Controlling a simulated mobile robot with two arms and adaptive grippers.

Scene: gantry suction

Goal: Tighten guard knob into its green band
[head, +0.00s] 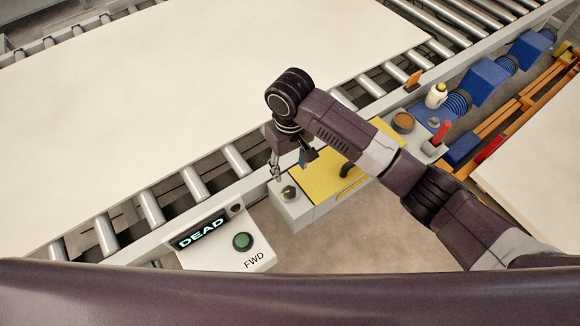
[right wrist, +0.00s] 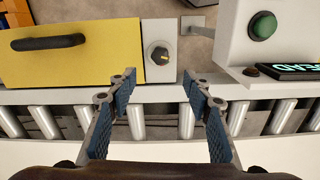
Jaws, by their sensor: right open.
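The guard knob (head: 289,192) is a small dark round knob on a light grey block at the near end of the yellow guard (head: 318,182). In the right wrist view the knob (right wrist: 160,55) shows a pale pointer mark on its face; I cannot make out a green band around it. My right gripper (head: 288,169) hangs just above and beside the knob. In the right wrist view its two fingers (right wrist: 158,78) are spread apart with nothing between them, and the knob lies beyond the gap. My left gripper is not in view.
The control box (head: 218,245) with a "DEAD" display and a green button stands to the left. The guard has a black handle (right wrist: 48,42). Conveyor rollers (head: 193,182) carry a large pale sheet (head: 180,80). A red-handled lever (head: 441,133) and a white bottle (head: 436,96) stand right.

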